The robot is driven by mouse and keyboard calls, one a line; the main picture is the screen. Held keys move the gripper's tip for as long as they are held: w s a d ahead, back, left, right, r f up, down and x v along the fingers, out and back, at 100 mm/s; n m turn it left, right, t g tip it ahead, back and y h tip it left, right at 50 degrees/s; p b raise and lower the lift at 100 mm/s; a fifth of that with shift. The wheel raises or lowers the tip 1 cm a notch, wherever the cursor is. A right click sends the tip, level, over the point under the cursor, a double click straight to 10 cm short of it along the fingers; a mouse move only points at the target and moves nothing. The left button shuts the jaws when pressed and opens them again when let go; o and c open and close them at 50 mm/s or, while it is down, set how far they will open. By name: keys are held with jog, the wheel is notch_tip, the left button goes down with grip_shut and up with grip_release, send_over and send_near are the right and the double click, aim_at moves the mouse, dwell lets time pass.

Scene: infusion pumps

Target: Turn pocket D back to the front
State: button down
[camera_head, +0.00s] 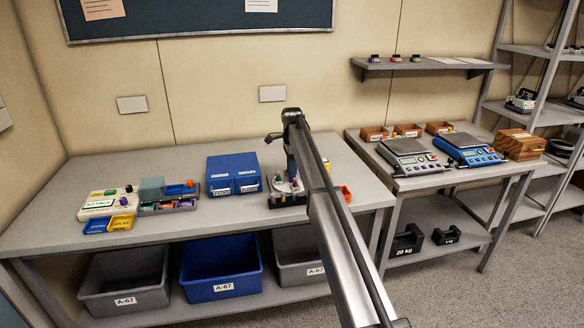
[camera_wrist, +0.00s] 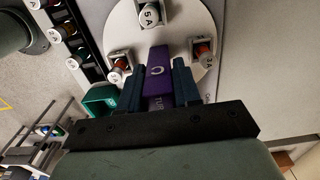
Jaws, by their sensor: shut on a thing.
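A round white turntable (camera_wrist: 181,22) fills the upper middle of the wrist view, with small grey pockets around it. One pocket holds a white-capped item marked "5 A" (camera_wrist: 151,14). Two others, at left (camera_wrist: 119,68) and right (camera_wrist: 203,50), hold orange-red items. I cannot tell which pocket is D. A purple bar (camera_wrist: 158,68) with a white mark and lettering rises from the turntable. My gripper (camera_wrist: 158,78) is shut on this bar, a dark blue finger on each side. In the head view, my arm partly hides the turntable (camera_head: 284,188) on the bench.
A black rack (camera_wrist: 75,40) with several capped vials stands left of the turntable. A green container (camera_wrist: 101,98) sits near my left finger. On the bench (camera_head: 150,230), blue boxes (camera_head: 233,172) and a pump with coloured trays (camera_head: 110,203) stand to the left. Scales (camera_head: 412,158) stand on the right-hand table.

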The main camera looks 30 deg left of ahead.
dwell(0.4)
jog(key=c, duration=1.2)
grip_release()
jog(key=shift+o, duration=0.2)
jog(key=shift+r, duration=0.1)
notch_tip(320, 180, up, 14)
